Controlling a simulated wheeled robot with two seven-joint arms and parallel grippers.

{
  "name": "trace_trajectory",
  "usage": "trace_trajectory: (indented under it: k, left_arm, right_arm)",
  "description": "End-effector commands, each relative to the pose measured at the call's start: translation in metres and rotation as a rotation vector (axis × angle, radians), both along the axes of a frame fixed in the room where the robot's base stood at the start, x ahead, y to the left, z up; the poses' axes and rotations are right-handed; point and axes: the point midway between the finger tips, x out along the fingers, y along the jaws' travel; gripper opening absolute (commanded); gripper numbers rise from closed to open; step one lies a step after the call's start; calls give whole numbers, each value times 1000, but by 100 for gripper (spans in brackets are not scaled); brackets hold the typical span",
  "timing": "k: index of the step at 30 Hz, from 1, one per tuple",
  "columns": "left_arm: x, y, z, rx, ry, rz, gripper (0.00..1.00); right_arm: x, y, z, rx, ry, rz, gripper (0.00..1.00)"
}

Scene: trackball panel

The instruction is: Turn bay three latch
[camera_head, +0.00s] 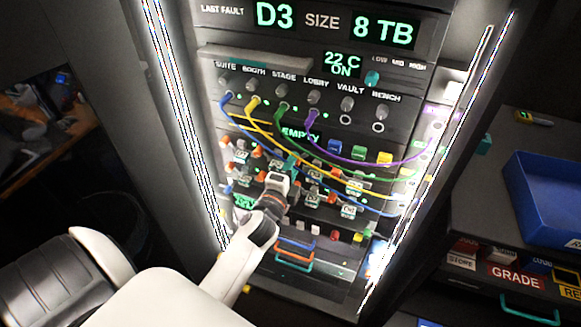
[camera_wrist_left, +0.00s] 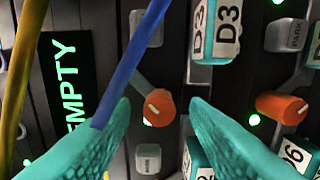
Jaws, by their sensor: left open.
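My left gripper (camera_head: 290,165) is in front of the middle of the rack panel in the head view. Its teal fingers show open in the left wrist view (camera_wrist_left: 157,104), with nothing held. An orange latch knob (camera_wrist_left: 160,108) on a grey lever appears in the gap between the fingertips; whether they touch it, I cannot tell. A second orange latch knob (camera_wrist_left: 281,106) is right of the fingers. A teal block labelled D3 (camera_wrist_left: 228,28) is above, between the two knobs. Which latch belongs to bay three is not clear. The arm hides part of the bays.
A blue cable (camera_wrist_left: 132,62) passes in front of the left finger, and a yellow cable (camera_wrist_left: 18,85) is at the left edge. A green EMPTY display (camera_wrist_left: 68,85) is beside them. A blue bin (camera_head: 545,195) stands on the right. Bright light strips flank the panel.

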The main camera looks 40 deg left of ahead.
Motion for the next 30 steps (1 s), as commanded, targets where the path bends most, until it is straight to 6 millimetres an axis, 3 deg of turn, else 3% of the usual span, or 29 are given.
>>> trace_trajectory:
  k: [5, 18, 24, 30]
  left_arm:
    - [-13, -3, -2, 1, 1, -1, 42]
    - [-98, -23, -3, 0, 2, 1, 42]
    - [-115, -28, -1, -1, 1, 0, 42]
    - [-117, -28, 0, 0, 0, 0, 42]
  right_arm:
    - [0, 0, -5, 0, 0, 0, 36]
    - [0, 0, -30, 0, 0, 0, 36]
    - [0, 0, -34, 0, 0, 0, 36]
    - [0, 0, -34, 0, 0, 0, 36]
